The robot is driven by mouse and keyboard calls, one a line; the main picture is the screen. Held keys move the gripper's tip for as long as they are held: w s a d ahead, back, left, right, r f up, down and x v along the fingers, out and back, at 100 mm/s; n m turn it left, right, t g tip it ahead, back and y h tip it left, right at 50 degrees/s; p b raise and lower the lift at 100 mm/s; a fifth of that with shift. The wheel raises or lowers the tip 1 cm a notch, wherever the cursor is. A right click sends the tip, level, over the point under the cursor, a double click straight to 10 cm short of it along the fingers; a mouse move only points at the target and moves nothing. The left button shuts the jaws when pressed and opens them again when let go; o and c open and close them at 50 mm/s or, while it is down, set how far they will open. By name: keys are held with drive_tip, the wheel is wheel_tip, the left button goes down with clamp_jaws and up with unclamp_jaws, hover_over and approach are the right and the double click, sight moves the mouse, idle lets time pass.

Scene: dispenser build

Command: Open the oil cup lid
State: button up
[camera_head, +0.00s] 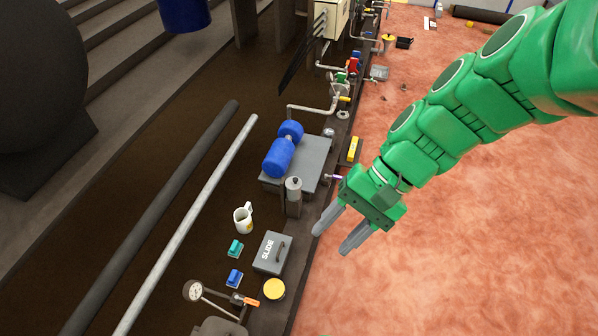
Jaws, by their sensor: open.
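My gripper (332,241) is open and empty, at the end of my green arm. Its two grey fingers point down and left, near the right edge of the dark bench. A small grey cylinder with a knob on top (293,185) stands on a dark block just left of the gripper. It looks like the oil cup with its lid shut, but I cannot be sure. The gripper appears apart from it. A round yellow-topped piece (274,289) lies lower down the bench; I cannot tell whether it is a lid.
A gauge (194,291) and an orange-tipped lever (246,301) are at the bottom. The reddish floor (450,270) at right is clear.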

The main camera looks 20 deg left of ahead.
drive_tip(key=w+a+m+g+y, duration=0.2)
drive_tip(key=w+a+y, duration=0.3)
drive_tip(key=a, duration=0.5)
drive_tip(key=w+a+m+g+y, duration=0.1)
drive_tip(key=w+a+m+y, duration=0.15)
drive_tip(key=w+a, duration=0.55)
drive_tip(key=w+a+f+m+t+y, duration=0.6)
drive_tip(key=w+a+f+m+y, duration=0.15)
drive_tip(key=w+a, duration=0.45)
drive_tip(key=m+t+h, duration=0.5)
drive_tip(key=m+t, duration=0.8)
drive_tip(key=t, duration=0.1)
hover_over(297, 182)
drive_tip(key=s+a, duration=0.2)
drive_tip(key=s, duration=0.4)
wheel_tip(297, 182, down, 34)
drive_tip(key=w+d+f+m+t+h, duration=0.1)
drive_tip(key=d+f+m+t+h, duration=0.15)
drive_tip(key=d+f, duration=0.55)
drive_tip(key=shift+n+g+h, duration=0.25)
drive_tip(key=shift+n+g, duration=0.1)
drive_tip(key=shift+s+a+f+x, duration=0.1)
drive_tip(key=shift+f+x, duration=0.15)
drive_tip(key=shift+x, duration=1.25)
drive_tip(key=shift+s+a+f+x, duration=0.1)
drive_tip(key=shift+f+x, duration=0.1)
drive_tip(key=shift+x, duration=1.25)
drive_tip(key=shift+s+a+f+x, duration=0.1)
drive_tip(key=shift+f+x, duration=0.15)
drive_tip(key=shift+x, duration=1.25)
